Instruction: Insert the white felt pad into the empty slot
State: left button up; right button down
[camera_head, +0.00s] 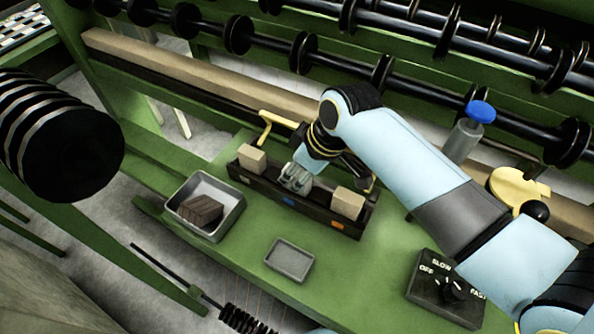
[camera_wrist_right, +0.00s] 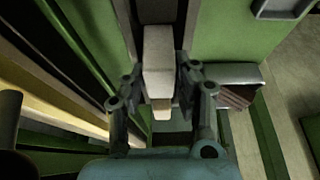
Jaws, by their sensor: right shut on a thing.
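The dark holder (camera_head: 268,190) lies on the green bench with a beige block standing in each end, the left block (camera_head: 252,158) and the right block (camera_head: 347,203). A blue mark (camera_head: 288,201) is on its front at the middle. My right gripper (camera_head: 297,182) is over the middle, between the blocks. In the right wrist view its fingers (camera_wrist_right: 160,82) are shut on the white felt pad (camera_wrist_right: 159,50). In the head view the fingers mostly hide the pad and the middle slot. I cannot tell whether the pad is inside the slot. My left gripper is out of view.
A metal tray (camera_head: 232,212) with a brown block (camera_head: 202,212) stands left of the holder. A small empty tray (camera_head: 289,260) is in front. A blue-capped bottle (camera_head: 465,135), a yellow lever (camera_head: 266,130) and a control box (camera_head: 447,289) stand around. Black rollers run behind.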

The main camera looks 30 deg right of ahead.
jog(key=shift+f, duration=0.2)
jog(key=c, duration=1)
grip_release()
jog(key=shift+c, duration=0.2)
jog(key=shift+r, duration=0.15)
jog(key=p+v, duration=0.1)
jog(key=v, duration=1.1)
